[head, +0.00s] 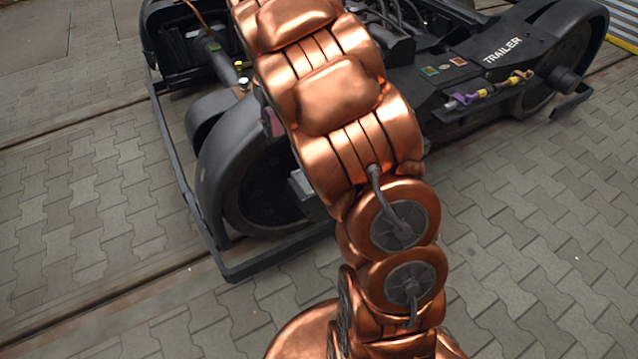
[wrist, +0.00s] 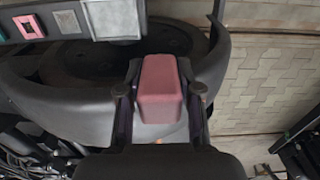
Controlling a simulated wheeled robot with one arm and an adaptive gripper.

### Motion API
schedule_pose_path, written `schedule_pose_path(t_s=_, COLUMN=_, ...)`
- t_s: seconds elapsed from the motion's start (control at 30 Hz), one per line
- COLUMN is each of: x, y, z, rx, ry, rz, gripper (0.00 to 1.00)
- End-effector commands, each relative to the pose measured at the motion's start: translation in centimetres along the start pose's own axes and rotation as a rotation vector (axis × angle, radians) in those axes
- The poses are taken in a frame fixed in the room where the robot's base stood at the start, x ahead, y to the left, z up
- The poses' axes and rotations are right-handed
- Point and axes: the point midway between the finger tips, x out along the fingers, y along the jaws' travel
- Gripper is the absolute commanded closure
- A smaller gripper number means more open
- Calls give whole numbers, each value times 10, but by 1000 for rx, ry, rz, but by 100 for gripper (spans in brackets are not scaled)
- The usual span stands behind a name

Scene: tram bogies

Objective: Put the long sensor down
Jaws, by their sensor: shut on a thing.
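My gripper (wrist: 160,92) is shut on a dull pink box-shaped piece (wrist: 163,78), which I take to be the long sensor. The wrist view shows it nearly end-on between the two dark fingers, so its full length is hidden. It is held in front of a dark wheel and its grey guard (wrist: 70,105); whether it touches them I cannot tell. In the head view my copper arm hides the gripper, and only a small pink patch (head: 273,122) shows at the arm's left edge.
A dark bogie frame marked TRAILER (head: 503,50) stands behind my arm. A shelf on it holds a purple and yellow part (head: 483,94). In the wrist view a panel has a pink-framed square (wrist: 28,27) and a silver plate (wrist: 113,20). Paving at lower right (head: 540,220) is clear.

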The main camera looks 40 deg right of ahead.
Motion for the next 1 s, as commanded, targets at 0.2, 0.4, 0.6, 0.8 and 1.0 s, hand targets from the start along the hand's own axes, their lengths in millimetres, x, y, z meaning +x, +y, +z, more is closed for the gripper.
schedule_pose_path(t_s=0.2, x=89, y=76, z=50, rx=37, ry=-7, rz=3, gripper=100)
schedule_pose_path(t_s=0.4, x=155, y=119, z=100, rx=34, ry=-13, rz=3, gripper=100)
schedule_pose_path(t_s=0.6, x=191, y=136, z=134, rx=21, ry=-18, rz=-2, gripper=100)
schedule_pose_path(t_s=0.8, x=200, y=140, z=135, rx=12, ry=-19, rz=-1, gripper=100)
schedule_pose_path(t_s=1.0, x=204, y=137, z=103, rx=10, ry=-17, rz=1, gripper=100)
